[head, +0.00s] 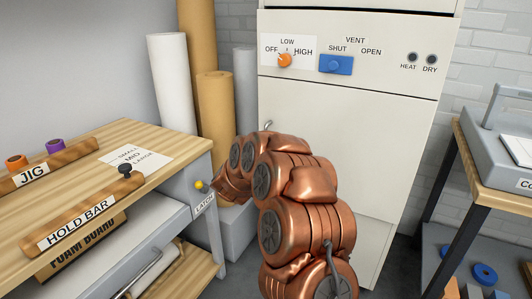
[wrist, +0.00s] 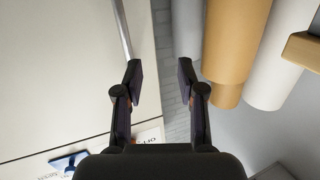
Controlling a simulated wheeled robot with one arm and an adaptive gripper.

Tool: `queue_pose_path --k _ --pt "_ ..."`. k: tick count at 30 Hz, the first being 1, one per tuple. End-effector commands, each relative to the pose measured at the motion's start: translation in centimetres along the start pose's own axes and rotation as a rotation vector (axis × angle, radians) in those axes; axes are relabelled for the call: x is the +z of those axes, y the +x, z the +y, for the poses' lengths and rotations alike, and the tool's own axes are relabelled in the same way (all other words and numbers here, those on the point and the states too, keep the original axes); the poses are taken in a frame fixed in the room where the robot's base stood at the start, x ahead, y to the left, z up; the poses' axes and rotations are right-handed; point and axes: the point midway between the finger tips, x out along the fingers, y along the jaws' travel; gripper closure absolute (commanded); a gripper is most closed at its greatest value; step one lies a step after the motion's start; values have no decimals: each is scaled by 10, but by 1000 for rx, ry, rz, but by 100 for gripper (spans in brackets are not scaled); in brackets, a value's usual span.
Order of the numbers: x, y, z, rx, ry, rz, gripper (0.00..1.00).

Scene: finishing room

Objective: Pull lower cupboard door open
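The lower cupboard door (head: 380,150) is a plain cream panel under the control panel of the tall cabinet. It looks shut. The top of a metal handle (head: 268,125) shows near its left edge; my copper-coloured arm hides the rest. In the wrist view the door (wrist: 60,70) fills the left, and the handle (wrist: 122,30) is a thin upright bar ending near the left fingertip. My gripper (wrist: 161,82) is open and empty. The handle is not between its fingers; I cannot tell whether the left finger touches it. The head view hides my gripper behind my arm.
The control panel (head: 345,66) has an orange knob (head: 285,60) and a blue vent slider (head: 336,65). A wooden-topped bench (head: 95,145) with a latch knob (head: 199,185) stands left. Paper rolls (head: 172,85) stand behind it. Another table (head: 495,170) stands right.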

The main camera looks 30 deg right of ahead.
Motion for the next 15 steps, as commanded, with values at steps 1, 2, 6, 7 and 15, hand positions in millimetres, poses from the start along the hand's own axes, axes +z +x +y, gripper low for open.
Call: queue_pose_path --k 1,2,6,7,15 --pt "13 7 12 40 -12 22 61" --pt "15 10 18 64 -17 37 61" --pt "19 17 36 127 -36 77 61" --pt "19 18 38 134 -38 82 61" --pt "16 29 42 143 -37 89 61"
